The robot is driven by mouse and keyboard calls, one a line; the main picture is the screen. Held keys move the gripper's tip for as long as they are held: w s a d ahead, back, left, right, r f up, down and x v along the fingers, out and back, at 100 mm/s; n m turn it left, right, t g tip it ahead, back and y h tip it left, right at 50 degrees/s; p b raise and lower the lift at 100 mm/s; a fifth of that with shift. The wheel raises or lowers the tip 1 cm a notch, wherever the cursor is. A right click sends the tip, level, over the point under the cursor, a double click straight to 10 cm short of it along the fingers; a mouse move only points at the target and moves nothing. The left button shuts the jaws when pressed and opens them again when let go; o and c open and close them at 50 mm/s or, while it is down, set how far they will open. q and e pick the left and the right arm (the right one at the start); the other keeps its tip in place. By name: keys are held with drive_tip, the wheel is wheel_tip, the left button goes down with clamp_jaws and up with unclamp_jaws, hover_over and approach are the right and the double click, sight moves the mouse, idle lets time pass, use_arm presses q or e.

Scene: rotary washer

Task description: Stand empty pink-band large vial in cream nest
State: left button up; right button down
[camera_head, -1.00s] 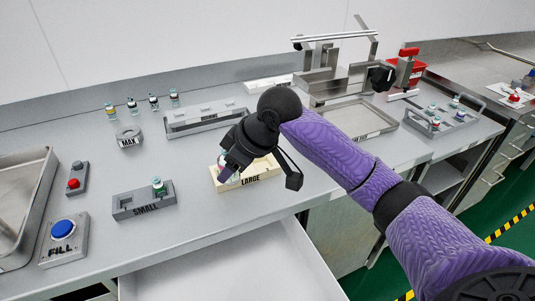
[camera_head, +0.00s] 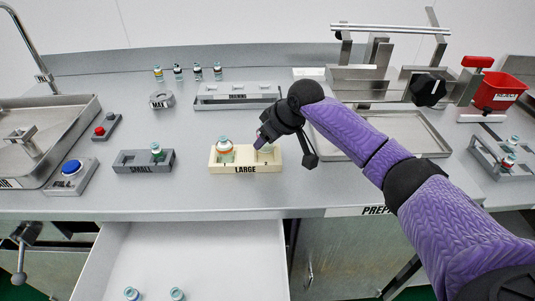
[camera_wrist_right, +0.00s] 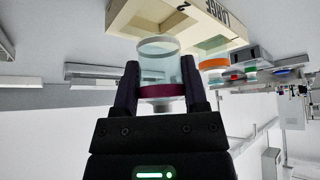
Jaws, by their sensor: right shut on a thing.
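The cream nest (camera_head: 246,169), labelled LARGE, sits on the counter in the head view. Its left place holds an orange-band vial (camera_head: 225,150), also seen in the wrist view (camera_wrist_right: 214,64). My right gripper (camera_head: 264,143) is at the nest's right end. In the wrist view its fingers (camera_wrist_right: 161,93) are shut on the pink-band large vial (camera_wrist_right: 160,66), whose clear glass body looks empty. The glass end points toward the nest; I cannot tell whether it is seated. In the head view the gripper partly hides this vial (camera_head: 266,149).
The grey SMALL nest (camera_head: 128,164) with one vial stands left of the cream nest. A grey rack (camera_head: 238,99) and several small vials are behind. A metal tray (camera_head: 425,137) lies right. An open drawer (camera_head: 190,255) holding vials is below the counter edge.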

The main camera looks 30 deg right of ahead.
sight(272, 145)
wheel_tip(272, 145, down, 4)
drive_tip(key=shift+r+b, duration=0.15)
drive_tip(key=shift+b, duration=0.4)
drive_tip(key=shift+r, duration=0.2)
drive_tip(key=shift+f, duration=0.2)
drive_tip(key=shift+c, duration=0.6)
unclamp_jaws()
drive_tip(key=shift+s, duration=0.1)
drive_tip(key=shift+r, duration=0.25)
use_arm(q)
drive_tip(key=shift+t, duration=0.3)
drive_tip(key=r+p, duration=0.1)
drive_tip(key=w+d+r+p, duration=0.1)
drive_tip(key=p, duration=0.1)
drive_tip(key=d+r+p, duration=0.1)
drive_tip(key=p, duration=0.1)
drive_tip(key=shift+w+d+r, duration=0.1)
drive_tip(key=shift+w+r, duration=0.2)
drive_tip(key=shift+w, duration=0.1)
use_arm(e)
drive_tip(key=v, duration=1.2)
drive_tip(key=shift+a, duration=0.1)
